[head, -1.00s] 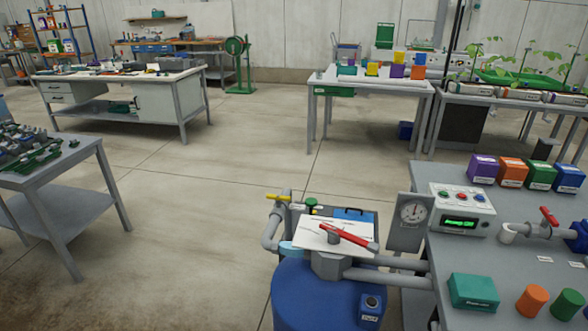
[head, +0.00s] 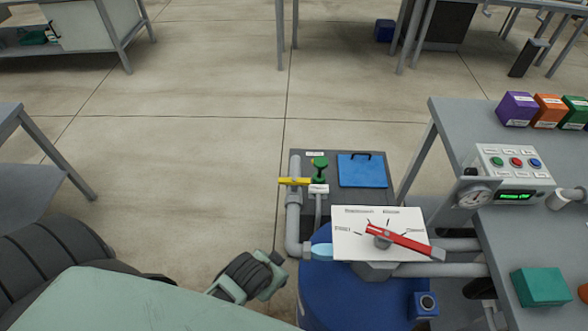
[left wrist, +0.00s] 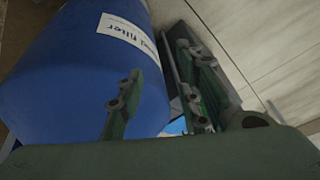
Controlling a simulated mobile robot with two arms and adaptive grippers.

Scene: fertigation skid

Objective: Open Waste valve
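A yellow-handled valve (head: 295,181) sits on grey pipe left of the blue filter tank (head: 312,285); its handle lies crosswise to the upright pipe. A green-handled valve (head: 319,163) stands just right of it. Their small labels are not legible, so I cannot tell which is the Waste valve. My left gripper (head: 266,274) is low, left of the tank and below the yellow handle in the picture. In the left wrist view its fingers (left wrist: 160,62) are apart with nothing between them, beside the tank labelled with "filter" (left wrist: 125,35). My right gripper is not in view.
A red lever (head: 398,240) lies over a white dial plate (head: 350,217) on the tank. A blue clipboard-like item (head: 362,170) lies behind. The right bench (head: 450,135) carries a control box (head: 510,165), a gauge and coloured boxes.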

